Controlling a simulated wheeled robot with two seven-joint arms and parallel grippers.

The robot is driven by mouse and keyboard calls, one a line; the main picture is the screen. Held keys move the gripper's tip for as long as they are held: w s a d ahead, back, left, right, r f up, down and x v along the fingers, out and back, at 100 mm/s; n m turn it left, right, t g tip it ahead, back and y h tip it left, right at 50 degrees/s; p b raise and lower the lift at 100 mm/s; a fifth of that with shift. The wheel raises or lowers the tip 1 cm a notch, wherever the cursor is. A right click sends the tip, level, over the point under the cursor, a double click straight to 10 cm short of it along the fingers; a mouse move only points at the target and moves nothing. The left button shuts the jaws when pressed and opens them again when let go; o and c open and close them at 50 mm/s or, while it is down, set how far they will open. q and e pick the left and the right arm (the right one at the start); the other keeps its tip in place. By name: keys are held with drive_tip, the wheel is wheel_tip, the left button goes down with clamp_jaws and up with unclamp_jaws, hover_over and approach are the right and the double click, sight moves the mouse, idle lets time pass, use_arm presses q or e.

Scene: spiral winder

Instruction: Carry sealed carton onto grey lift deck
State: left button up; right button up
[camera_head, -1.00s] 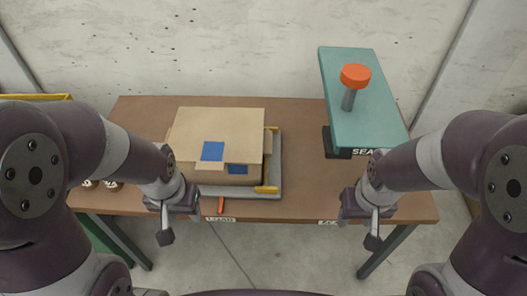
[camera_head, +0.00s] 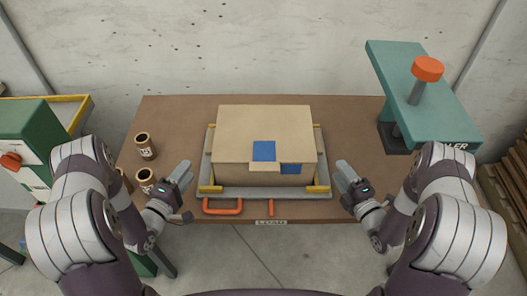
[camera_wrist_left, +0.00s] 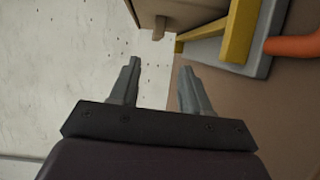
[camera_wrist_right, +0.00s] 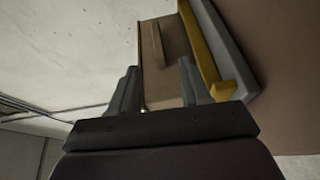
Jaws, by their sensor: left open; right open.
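The closed brown carton (camera_head: 265,135), with blue patches on its top and front, sits on a grey platform (camera_head: 265,192) with yellow corner guides on the table. I cannot tell whether this platform is the lift deck. My left gripper (camera_head: 187,178) is open and empty, left of the carton and apart from it. My right gripper (camera_head: 345,172) is open and empty, right of the carton and apart from it. A brown tab on the carton's side shows in the left wrist view (camera_wrist_left: 160,28) and the right wrist view (camera_wrist_right: 158,45).
An orange handle (camera_head: 222,211) is at the platform's front left. Brown cans (camera_head: 145,147) stand left on the brown table (camera_head: 350,125). A teal sealer (camera_head: 425,105) with an orange knob overhangs the table's right. A green machine (camera_head: 32,140) with a yellow frame stands left.

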sight(207, 145)
use_arm(q)
drive_tip(key=x, duration=1.3)
drive_tip(key=shift+s+d+r, duration=0.1)
drive_tip(key=shift+r, duration=0.2)
use_arm(e)
drive_tip(key=x, duration=1.2)
drive_tip(key=shift+w+a+r, duration=0.15)
drive_tip(key=shift+w+r, duration=0.05)
drive_tip(key=shift+w, duration=0.1)
use_arm(q)
clamp_jaws()
use_arm(e)
clamp_jaws()
